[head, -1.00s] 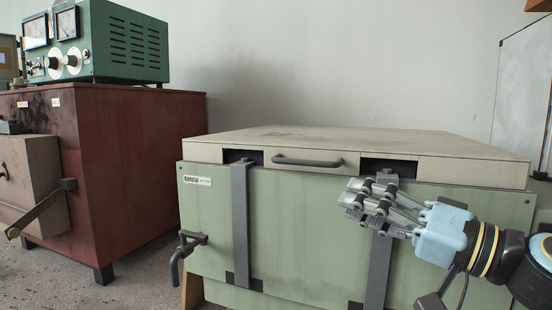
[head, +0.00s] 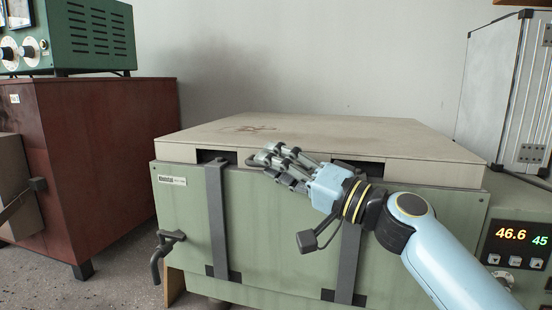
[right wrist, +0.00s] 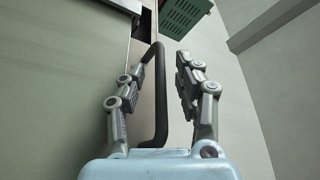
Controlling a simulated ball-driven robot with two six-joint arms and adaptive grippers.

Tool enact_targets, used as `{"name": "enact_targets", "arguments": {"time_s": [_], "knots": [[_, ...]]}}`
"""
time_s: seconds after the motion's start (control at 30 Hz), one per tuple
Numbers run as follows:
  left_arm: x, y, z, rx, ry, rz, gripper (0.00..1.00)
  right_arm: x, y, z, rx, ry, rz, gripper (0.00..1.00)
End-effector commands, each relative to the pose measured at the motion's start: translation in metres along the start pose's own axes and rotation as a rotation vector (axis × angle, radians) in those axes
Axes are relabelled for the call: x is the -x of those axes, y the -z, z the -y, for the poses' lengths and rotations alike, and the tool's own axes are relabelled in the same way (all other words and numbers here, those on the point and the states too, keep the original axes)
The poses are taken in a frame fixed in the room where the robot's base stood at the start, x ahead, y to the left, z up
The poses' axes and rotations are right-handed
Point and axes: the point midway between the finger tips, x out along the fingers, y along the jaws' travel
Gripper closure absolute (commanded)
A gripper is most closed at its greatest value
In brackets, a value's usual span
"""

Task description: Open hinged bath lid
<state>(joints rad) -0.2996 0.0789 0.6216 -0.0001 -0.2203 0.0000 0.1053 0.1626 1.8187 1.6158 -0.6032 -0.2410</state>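The bath is a large pale green box (head: 270,220) with a beige lid (head: 330,138), which lies flat and shut on top. The lid's dark bar handle (right wrist: 160,100) runs between my right gripper's fingers in the right wrist view. In the head view the fingers hide most of the handle. My right gripper (head: 270,156) is at the lid's front edge. Its fingers (right wrist: 160,62) are spread on either side of the handle, with a visible gap to the right-hand finger; contact on the left is unclear. My left gripper is out of view.
Two grey straps (head: 217,220) run down the bath's front. A pipe tap (head: 165,250) sticks out at its left. A red cabinet (head: 110,170) stands left, with a green instrument (head: 95,35) on top. A display panel (head: 520,240) and silver case (head: 500,90) are at the right.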

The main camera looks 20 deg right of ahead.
Motion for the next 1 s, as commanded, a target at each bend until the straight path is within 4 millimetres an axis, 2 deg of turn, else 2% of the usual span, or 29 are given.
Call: {"name": "enact_targets", "arguments": {"time_s": [0.23,0.4,0.5,1.0], "knots": [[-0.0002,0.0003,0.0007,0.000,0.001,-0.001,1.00,-0.0004,-0.0003,-0.0005,0.001,-0.001,0.000,0.68],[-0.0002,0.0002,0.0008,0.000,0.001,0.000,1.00,-0.0003,-0.0002,-0.0005,0.001,-0.001,0.000,0.90],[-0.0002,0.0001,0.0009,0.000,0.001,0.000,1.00,-0.0002,-0.0002,-0.0005,0.001,-0.001,0.000,1.00],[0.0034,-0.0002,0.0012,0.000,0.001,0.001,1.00,-0.0011,0.0018,0.0026,-0.004,-0.003,0.000,1.00]]}}
